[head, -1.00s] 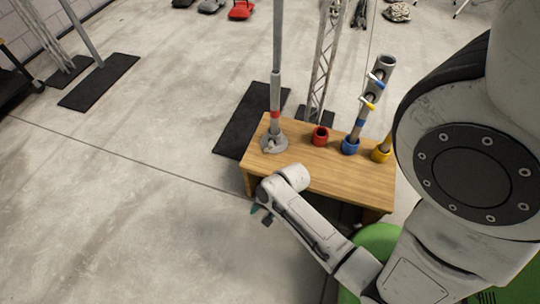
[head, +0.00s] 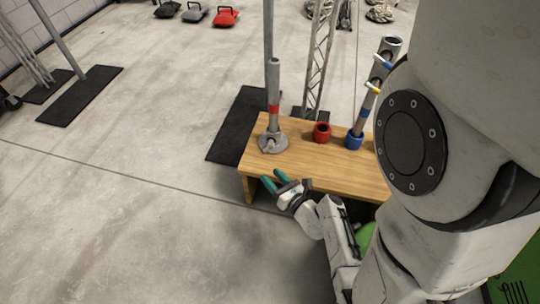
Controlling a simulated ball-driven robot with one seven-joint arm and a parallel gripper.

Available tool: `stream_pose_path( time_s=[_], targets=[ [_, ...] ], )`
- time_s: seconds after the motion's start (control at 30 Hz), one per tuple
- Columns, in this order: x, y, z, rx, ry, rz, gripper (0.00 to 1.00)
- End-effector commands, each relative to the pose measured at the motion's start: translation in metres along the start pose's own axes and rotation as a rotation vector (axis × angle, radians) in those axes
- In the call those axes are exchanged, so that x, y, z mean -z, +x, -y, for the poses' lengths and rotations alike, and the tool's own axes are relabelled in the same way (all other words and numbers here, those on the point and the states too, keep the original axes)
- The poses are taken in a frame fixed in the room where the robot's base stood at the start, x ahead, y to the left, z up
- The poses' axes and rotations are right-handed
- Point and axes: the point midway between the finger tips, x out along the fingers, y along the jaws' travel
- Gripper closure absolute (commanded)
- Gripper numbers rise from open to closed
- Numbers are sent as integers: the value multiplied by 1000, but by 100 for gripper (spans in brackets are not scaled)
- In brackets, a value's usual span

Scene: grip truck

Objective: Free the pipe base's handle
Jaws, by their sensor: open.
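The pipe base (head: 271,142) is a grey round flange near the left end of the wooden table (head: 340,178). A grey pipe (head: 273,85) with a red band stands upright in it. A small light-coloured part, perhaps the handle, shows at the front of the flange; its detail is too small to tell. My gripper (head: 272,182) is open and empty, with teal fingertips at the table's front left edge. It is in front of the base and apart from it.
A red cup (head: 321,132) and a blue cup (head: 354,139) stand right of the base. A black mat (head: 236,125) lies behind left. My arm hides the table's right end.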

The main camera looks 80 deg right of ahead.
Motion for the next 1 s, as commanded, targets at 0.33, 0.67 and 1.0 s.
stream_pose_path(
  time_s=[0.33, 0.67, 1.0],
  targets=[
    [-5, -14, 59, 230, 249, 132, 52],
    [-9, 33, 70, 226, 249, 133, 52],
    [-14, 80, 81, 227, 247, 131, 52]
  ],
)
